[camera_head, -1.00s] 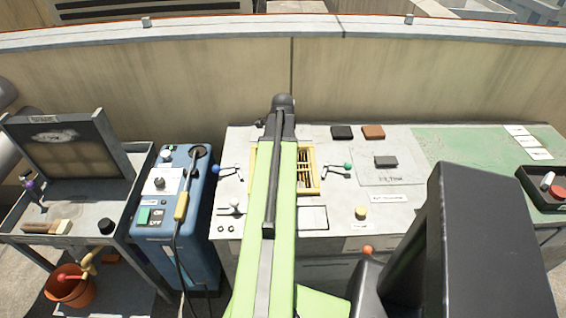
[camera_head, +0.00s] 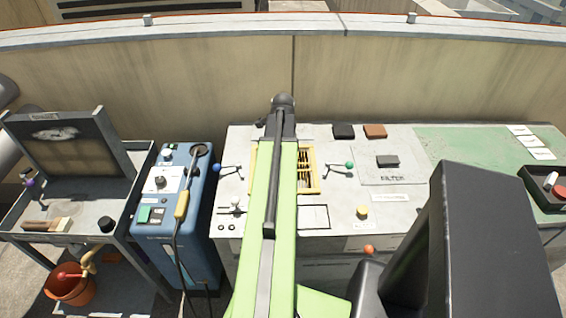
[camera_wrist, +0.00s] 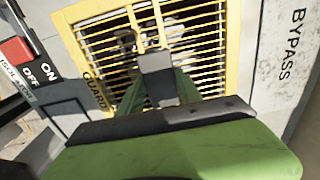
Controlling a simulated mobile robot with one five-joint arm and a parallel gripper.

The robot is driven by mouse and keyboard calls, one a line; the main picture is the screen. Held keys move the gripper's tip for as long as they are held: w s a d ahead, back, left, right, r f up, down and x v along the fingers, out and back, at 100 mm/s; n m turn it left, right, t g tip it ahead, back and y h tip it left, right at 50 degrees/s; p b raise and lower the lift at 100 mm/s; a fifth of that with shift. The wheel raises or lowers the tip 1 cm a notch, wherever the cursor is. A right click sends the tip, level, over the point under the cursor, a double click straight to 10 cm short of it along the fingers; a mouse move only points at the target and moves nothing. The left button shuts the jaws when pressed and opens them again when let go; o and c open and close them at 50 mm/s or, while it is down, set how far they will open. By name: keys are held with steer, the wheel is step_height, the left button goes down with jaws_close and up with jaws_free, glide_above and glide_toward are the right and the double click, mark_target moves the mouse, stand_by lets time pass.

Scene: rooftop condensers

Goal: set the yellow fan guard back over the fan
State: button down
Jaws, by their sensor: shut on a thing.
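Pale and dark shapes show between the slats, but I cannot make out the fan clearly. I cannot tell whether the guard is seated flat.
A blue machine (camera_head: 180,215) with a yellow-handled cable and a grey cart (camera_head: 60,236) stand left. A wall runs behind.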

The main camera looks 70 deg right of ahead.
steer(key=shift+f, duration=0.1)
stand_by(0.5)
steer(key=c, duration=0.7)
jaws_free()
step_height(320, 180, up, 17)
steer(key=p, duration=1.7)
steer(key=shift+r, duration=0.2)
steer(key=shift+w, duration=0.1)
